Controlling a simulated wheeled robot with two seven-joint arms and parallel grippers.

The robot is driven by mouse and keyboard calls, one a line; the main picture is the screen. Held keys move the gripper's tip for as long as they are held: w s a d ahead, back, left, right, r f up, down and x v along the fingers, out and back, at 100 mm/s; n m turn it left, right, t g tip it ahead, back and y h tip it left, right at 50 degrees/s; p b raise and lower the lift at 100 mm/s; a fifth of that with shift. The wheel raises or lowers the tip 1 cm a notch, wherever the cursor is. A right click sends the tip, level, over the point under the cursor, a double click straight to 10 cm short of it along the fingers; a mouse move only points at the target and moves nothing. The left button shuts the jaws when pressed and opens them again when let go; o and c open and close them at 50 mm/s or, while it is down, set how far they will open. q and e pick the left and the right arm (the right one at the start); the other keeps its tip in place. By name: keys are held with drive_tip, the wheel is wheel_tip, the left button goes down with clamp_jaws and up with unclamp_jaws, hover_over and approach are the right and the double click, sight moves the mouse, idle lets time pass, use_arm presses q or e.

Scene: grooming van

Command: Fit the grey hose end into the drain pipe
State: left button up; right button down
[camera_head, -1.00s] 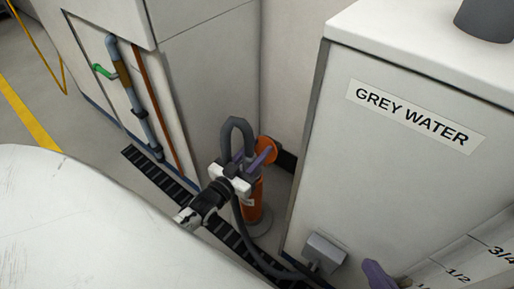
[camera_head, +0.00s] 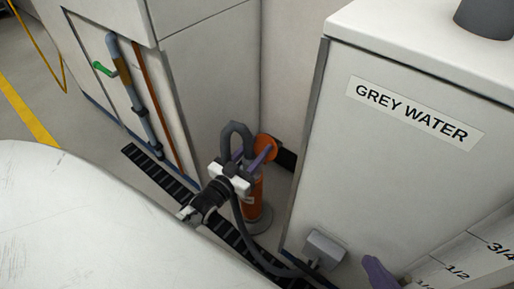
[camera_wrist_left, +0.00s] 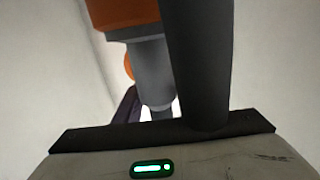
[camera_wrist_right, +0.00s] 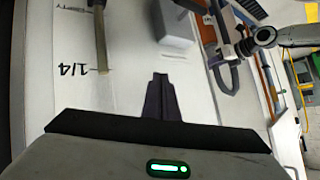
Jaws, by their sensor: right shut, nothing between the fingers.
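The grey hose (camera_head: 238,129) arches above the orange drain pipe (camera_head: 255,192), which stands upright on the floor in the corner. My left gripper (camera_head: 251,155) is at the arch, its purple fingers on either side of the hose end. In the left wrist view, the grey hose end (camera_wrist_left: 153,72) lines up with the orange pipe (camera_wrist_left: 122,12) at a dark collar. I cannot tell how deep it sits. A dark length of hose (camera_wrist_left: 200,60) crosses in front. My right gripper (camera_head: 378,270) is shut and empty by the tank; its fingers meet in the right wrist view (camera_wrist_right: 160,82).
The white grey-water tank (camera_head: 390,170) stands on the right, with a grey box (camera_head: 325,249) low on its side where the hose runs. A white cabinet with pipes is at left. A dark floor grate (camera_head: 150,175) runs along it. An orange disc (camera_head: 266,148) is behind the hose.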

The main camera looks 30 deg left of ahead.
use_arm(q)
drive_tip(key=shift+o, duration=1.1)
drive_tip(key=shift+s+d+f, duration=0.15)
drive_tip(key=shift+d+f, duration=0.1)
drive_tip(key=shift+f, duration=0.35)
drive_tip(key=shift+d, duration=0.1)
use_arm(e)
drive_tip(key=shift+f, duration=0.2)
use_arm(q)
drive_tip(key=shift+f, duration=0.1)
drive_tip(key=shift+d, duration=0.1)
use_arm(e)
drive_tip(key=shift+r, duration=0.1)
use_arm(q)
drive_tip(key=shift+s+p, duration=0.55)
drive_tip(key=shift+s, duration=0.35)
drive_tip(key=s, duration=0.2)
drive_tip(key=s+p, duration=0.1)
drive_tip(key=s, duration=0.2)
drive_tip(key=s+a+r+p, duration=0.1)
drive_tip(key=s, duration=0.2)
drive_tip(key=shift+s+a, duration=0.1)
drive_tip(key=shift+s, duration=0.05)
use_arm(e)
drive_tip(key=shift+s+d+f+g+h, duration=0.3)
drive_tip(key=shift+d+f+g+h, duration=0.15)
drive_tip(key=shift+f, duration=0.25)
drive_tip(key=shift+w, duration=0.1)
use_arm(q)
drive_tip(key=shift+s, duration=0.1)
